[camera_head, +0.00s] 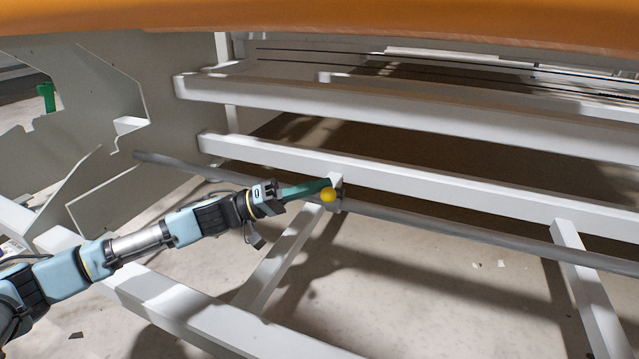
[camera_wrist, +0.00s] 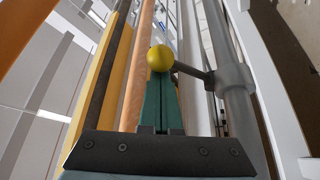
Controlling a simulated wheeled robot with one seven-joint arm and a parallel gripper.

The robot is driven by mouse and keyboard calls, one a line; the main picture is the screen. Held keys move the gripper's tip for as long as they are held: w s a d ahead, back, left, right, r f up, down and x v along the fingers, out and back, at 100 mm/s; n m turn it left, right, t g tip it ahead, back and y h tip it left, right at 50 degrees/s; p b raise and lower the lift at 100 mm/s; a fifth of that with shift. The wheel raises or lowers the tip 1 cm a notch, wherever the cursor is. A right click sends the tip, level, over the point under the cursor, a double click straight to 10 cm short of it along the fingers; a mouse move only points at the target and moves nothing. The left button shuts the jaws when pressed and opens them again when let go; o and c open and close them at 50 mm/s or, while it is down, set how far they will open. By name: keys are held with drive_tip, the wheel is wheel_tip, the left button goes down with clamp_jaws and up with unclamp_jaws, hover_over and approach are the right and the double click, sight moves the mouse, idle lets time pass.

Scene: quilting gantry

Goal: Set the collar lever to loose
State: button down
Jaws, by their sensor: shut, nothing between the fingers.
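The collar lever shows in the wrist view as a dark arm (camera_wrist: 190,70) ending in a yellow ball knob (camera_wrist: 160,58). The arm runs left from a grey collar (camera_wrist: 232,77) around a grey pipe (camera_wrist: 240,115). In the head view, the yellow knob (camera_head: 328,195) sits in front of the pipe (camera_head: 450,232), by a white frame strut. My gripper (camera_head: 328,185) has green fingers, shut and empty, with the tips right at the knob. In the wrist view my gripper (camera_wrist: 161,80) points at the knob, which covers the tips. I cannot tell whether they touch. No lever markings are readable.
White frame rails (camera_head: 400,180) run across behind and above the pipe. An orange roller or beam (camera_head: 330,18) spans the top of the head view. A grey side plate (camera_head: 90,100) stands at left. The floor below the pipe is mostly clear.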

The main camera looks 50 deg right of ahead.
drive_tip(key=shift+s+a+f, duration=0.1)
drive_tip(key=shift+a+f, duration=0.2)
drive_tip(key=shift+f, duration=0.3)
idle(0.4)
wheel_tip(320, 180, up, 3)
drive_tip(key=w+d+p, duration=0.2)
drive_tip(key=w+p, duration=0.1)
drive_tip(key=f+p+v, duration=0.1)
drive_tip(key=p+v, duration=0.1)
drive_tip(key=v, duration=0.6)
drive_tip(key=shift+a+f, duration=0.25)
